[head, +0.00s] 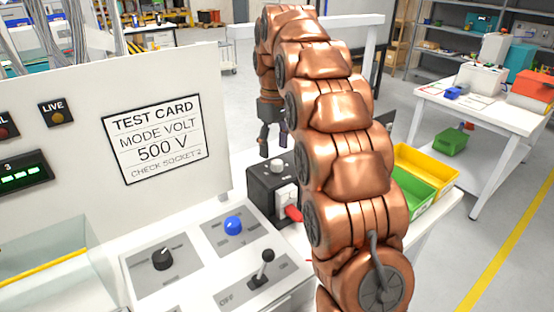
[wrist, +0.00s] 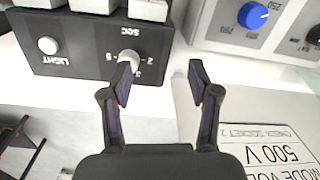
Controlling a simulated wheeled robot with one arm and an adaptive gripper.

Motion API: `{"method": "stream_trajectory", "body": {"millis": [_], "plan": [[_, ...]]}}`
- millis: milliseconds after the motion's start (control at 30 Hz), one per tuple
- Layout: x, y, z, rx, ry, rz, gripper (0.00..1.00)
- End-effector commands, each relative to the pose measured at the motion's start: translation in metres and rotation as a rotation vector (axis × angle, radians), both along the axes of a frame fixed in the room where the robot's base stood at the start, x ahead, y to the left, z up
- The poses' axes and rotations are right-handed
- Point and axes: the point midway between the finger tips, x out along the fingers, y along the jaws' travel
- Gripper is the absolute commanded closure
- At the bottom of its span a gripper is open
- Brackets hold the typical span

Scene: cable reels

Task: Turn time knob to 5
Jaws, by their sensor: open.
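The time knob is a pale grey knob (wrist: 129,59) on a black box (wrist: 70,40), under the upside-down label SEC in the wrist view. Small numbers stand around it, but its pointer setting is too small to read. In the head view the knob (head: 278,165) sits on top of the black box (head: 262,190). My gripper (wrist: 160,78) is open and empty. In the wrist view its left fingertip overlaps the knob's edge, and the gap between the fingers lies to the knob's right. I cannot tell whether they touch. In the head view my gripper (head: 273,142) is above the box.
A white LIGHT button (wrist: 47,45) is on the same box. A blue knob (head: 233,225), a black knob (head: 163,258) and a lever (head: 265,262) stand on the console. A TEST CARD (head: 155,138) reads MODE VOLT 500 V. Yellow (head: 428,165) and green bins lie right.

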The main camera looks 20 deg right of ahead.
Motion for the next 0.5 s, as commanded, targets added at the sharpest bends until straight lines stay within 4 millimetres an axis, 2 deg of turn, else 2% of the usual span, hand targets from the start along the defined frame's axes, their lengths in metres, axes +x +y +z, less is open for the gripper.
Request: {"method": "stream_trajectory", "body": {"millis": [33, 200, 500], "plan": [[0.012, -0.006, -0.002, 0.000, -0.007, 0.012, 0.39], [0.038, -0.021, -0.007, 0.003, -0.020, 0.056, 0.39], [0.059, -0.035, -0.014, 0.003, -0.034, 0.099, 0.39]]}}
